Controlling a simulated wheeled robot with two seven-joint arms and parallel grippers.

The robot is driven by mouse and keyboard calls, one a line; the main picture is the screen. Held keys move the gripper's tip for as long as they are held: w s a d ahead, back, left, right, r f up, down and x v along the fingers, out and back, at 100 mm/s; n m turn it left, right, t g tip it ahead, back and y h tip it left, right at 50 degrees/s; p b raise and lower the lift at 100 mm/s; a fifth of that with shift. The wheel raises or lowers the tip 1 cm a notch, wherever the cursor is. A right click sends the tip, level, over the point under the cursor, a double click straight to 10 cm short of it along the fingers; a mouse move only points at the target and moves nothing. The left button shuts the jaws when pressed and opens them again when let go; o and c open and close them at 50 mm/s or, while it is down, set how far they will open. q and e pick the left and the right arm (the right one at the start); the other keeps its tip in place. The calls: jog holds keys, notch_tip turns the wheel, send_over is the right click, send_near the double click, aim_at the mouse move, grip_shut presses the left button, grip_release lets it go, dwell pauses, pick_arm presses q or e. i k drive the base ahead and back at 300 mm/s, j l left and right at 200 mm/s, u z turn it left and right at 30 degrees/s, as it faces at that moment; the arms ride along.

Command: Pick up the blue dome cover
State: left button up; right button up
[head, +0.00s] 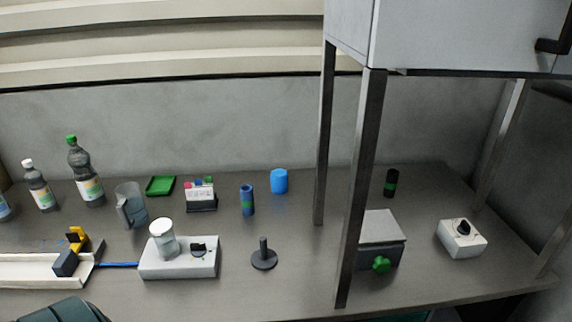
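A bright blue, short round piece (279,181) stands on the table near the back wall, left of the dark frame post. It is the best match for the blue dome cover, though its dome shape is hard to make out at this size. Nothing touches it. Neither of my grippers is in view. A dark rounded shape at the bottom left edge may be part of my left arm.
A blue-green can (247,200) stands just left of the blue piece. A dark peg stand (264,257) is in front. The frame post (359,190) rises to the right, under a grey cabinet (455,35). Bottles (86,178) stand at the left.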

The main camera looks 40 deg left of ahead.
aim_at(279, 177)
jog(key=i+j, duration=0.15)
jog(key=i, duration=0.25)
jog(key=i+j, duration=0.15)
jog(key=i, duration=0.25)
jog(key=j+u, duration=0.05)
